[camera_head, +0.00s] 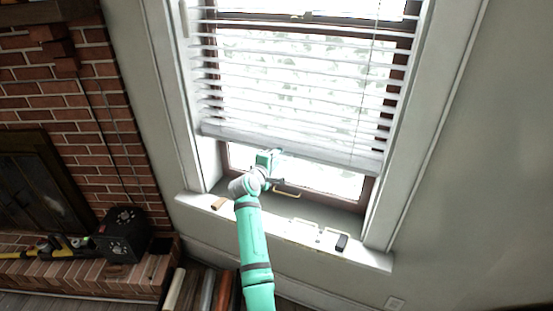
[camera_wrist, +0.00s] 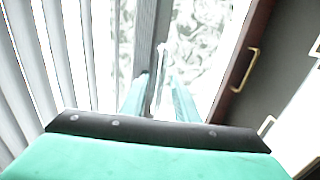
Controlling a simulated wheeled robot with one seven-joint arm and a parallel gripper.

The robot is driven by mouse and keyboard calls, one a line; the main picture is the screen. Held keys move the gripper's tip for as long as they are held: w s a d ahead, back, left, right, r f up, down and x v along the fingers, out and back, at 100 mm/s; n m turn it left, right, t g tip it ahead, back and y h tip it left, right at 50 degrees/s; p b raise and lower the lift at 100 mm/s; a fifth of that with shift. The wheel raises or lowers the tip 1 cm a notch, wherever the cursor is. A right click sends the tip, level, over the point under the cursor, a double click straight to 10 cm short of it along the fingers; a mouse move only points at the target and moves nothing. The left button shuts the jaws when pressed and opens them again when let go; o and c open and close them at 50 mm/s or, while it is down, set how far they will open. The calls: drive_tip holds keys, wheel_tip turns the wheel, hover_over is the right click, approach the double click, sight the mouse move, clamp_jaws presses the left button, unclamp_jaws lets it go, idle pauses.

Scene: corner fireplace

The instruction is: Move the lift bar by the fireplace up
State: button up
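The lift bar is the thick pale bottom rail of the white window blind, in the head view (camera_head: 345,157). It hangs slightly tilted above the sill, lower at its right end. In the wrist view the rail (camera_wrist: 146,35) runs upright as a grey strip. My gripper (camera_head: 276,153) is at the rail's lower edge, left of its middle. In the wrist view its two green fingers (camera_wrist: 158,78) stand apart, with the left fingertip overlapping the rail. I cannot tell whether they touch. The rail's part behind the fingers is hidden.
A brass handle (camera_head: 288,193) is on the window's lower frame, close to my gripper.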

drive_tip(key=shift+c, duration=0.7)
clamp_jaws()
